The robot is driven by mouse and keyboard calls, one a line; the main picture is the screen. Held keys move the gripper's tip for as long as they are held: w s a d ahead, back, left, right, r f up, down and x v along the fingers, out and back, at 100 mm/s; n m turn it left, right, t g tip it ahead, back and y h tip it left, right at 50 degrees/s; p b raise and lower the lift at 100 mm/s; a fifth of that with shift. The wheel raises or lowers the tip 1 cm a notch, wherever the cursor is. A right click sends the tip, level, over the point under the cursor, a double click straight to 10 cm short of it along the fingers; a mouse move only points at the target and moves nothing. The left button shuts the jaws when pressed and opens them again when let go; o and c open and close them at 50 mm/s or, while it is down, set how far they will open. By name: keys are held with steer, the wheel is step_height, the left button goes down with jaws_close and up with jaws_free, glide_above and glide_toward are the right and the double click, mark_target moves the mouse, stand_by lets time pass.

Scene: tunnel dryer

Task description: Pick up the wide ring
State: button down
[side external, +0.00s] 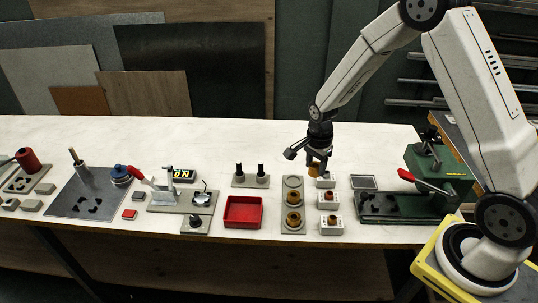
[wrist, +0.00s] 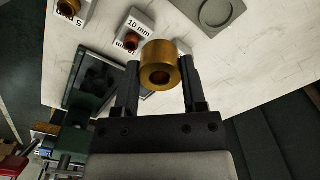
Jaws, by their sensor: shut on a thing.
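My gripper (side external: 316,163) points down above the table, near the far ends of a grey ring plate and a column of labelled white blocks. It is shut on a thick brass ring (side external: 313,171), which I take to be the wide ring. The ring looks clear of the table. It partly hides a white block behind it.
The grey plate (side external: 293,209) holds two brass rings, and its far round recess is empty. White blocks (side external: 331,228) stand to its right, some bearing small rings. A red tray (side external: 243,212) lies to the left. A green machine with a red handle (side external: 420,181) stands to the right.

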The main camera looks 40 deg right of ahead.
steer(key=shift+s+a+r, duration=0.1)
steer(key=shift+s+r, duration=0.3)
steer(key=shift+s, duration=0.45)
steer(key=shift+s+a+r, duration=0.1)
steer(key=shift+s+r, duration=0.25)
steer(key=shift+s, duration=0.5)
steer(key=shift+s+a+r, duration=0.1)
steer(key=shift+s+r, duration=0.3)
steer(key=shift+s, duration=0.45)
steer(key=w+a+f, duration=0.2)
steer(key=w+a, duration=0.5)
steer(key=a, duration=0.1)
steer(key=w+a+f, duration=0.2)
steer(key=w+a, duration=0.5)
steer(key=a, duration=0.2)
steer(key=shift+f, duration=0.3)
steer(key=shift+d+f, duration=0.1)
steer(key=shift+f, duration=2.9)
